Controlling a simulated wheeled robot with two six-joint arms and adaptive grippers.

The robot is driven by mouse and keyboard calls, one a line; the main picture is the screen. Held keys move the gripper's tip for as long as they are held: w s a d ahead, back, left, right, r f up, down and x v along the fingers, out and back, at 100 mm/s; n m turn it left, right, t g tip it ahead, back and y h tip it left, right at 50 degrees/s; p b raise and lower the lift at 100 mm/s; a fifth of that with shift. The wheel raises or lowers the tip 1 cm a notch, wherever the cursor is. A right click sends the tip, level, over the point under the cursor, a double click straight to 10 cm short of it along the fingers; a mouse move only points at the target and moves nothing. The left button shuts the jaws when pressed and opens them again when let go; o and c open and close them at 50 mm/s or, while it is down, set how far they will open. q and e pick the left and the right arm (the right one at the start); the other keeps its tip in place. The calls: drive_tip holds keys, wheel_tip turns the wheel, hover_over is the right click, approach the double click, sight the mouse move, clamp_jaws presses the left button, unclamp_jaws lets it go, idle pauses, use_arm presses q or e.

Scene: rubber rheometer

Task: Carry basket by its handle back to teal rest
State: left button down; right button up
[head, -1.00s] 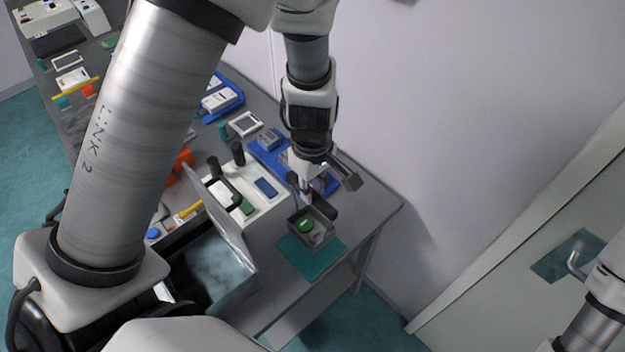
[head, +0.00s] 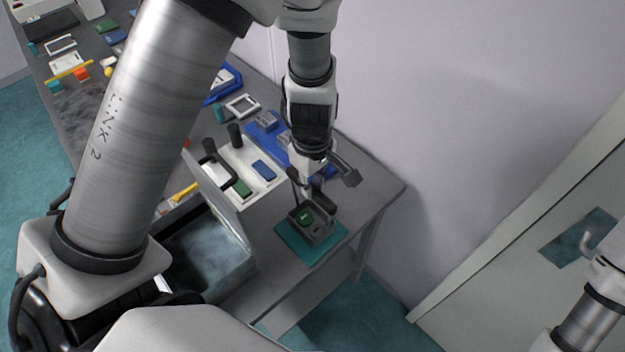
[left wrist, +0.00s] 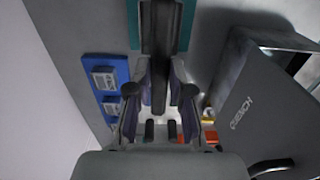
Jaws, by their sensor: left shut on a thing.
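The small dark grey basket (head: 325,236) hangs under my left gripper in the head view, with a round green thing (head: 307,219) inside. It is over the teal rest (head: 297,252); I cannot tell whether it touches it. My left gripper (head: 308,190) points down and is shut on the basket's handle. In the left wrist view the fingers (left wrist: 160,100) stand on both sides of the dark handle bar (left wrist: 160,50). Teal of the rest (left wrist: 185,25) shows beside the bar there. My right gripper is out of view.
The open quench tank (head: 245,266) with its raised lid (left wrist: 245,115) stands left of the rest. A white tray (head: 268,184) and a blue rack (head: 262,138) lie behind. The table's right edge is close to the rest; a wall stands behind.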

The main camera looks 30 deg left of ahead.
use_arm(q)
drive_tip(key=shift+f+b, duration=0.55)
drive_tip(key=shift+f, duration=0.1)
idle(0.7)
drive_tip(key=c, duration=1)
unclamp_jaws()
drive_tip(key=shift+o, duration=0.2)
drive_tip(key=shift+r, duration=0.1)
wheel_tip(320, 180, up, 12)
drive_tip(key=shift+s, duration=0.1)
